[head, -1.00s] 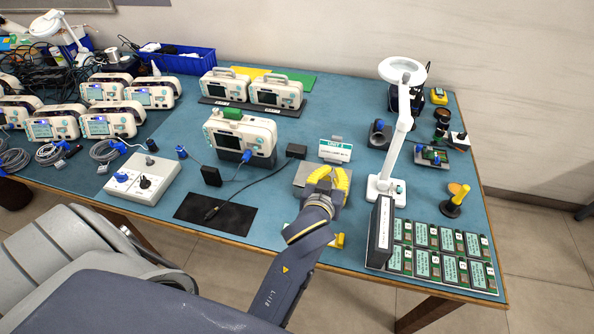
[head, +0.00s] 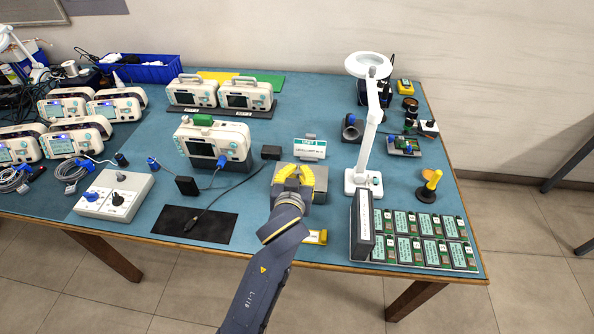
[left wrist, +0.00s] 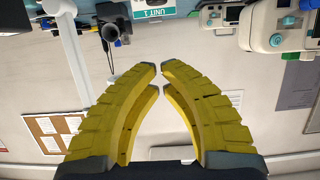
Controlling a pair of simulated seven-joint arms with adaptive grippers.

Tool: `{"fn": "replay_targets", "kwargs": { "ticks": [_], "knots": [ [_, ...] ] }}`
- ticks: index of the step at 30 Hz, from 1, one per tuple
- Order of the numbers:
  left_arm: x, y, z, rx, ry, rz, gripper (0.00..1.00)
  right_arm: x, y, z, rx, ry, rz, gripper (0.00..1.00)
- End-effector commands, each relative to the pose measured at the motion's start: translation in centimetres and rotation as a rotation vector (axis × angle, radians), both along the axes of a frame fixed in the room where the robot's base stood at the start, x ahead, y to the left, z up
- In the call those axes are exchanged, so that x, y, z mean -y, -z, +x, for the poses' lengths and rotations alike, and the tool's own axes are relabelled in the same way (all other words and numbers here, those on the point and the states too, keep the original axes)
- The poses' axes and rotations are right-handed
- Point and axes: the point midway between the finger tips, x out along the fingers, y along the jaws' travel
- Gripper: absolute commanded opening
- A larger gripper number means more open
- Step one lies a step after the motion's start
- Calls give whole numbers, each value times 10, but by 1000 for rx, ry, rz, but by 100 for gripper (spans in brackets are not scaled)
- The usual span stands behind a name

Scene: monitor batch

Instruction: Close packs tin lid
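The tin is not clear in that view. My right gripper is not in view.
A white magnifier lamp (head: 366,130) stands right of the tin. A dark upright binder-like box (head: 361,226) and several green-screened packs (head: 424,223) are at the front right. The "UNIT 1" sign (head: 310,148) stands behind. A black mat (head: 195,225) lies left.

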Motion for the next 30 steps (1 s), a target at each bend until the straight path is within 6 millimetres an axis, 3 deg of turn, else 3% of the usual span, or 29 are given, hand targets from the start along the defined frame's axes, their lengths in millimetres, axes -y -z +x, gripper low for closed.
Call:
{"fn": "replay_targets", "kwargs": {
  "ticks": [12, 21, 30],
  "knots": [
    [7, 22, 70, 1, -1, 3, 0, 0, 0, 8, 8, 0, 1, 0],
    [7, 54, 64, -1, -1, 1, 0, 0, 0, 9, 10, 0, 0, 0],
    [7, 62, 64, 0, -1, 0, 0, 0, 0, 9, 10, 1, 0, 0]
  ]
}}
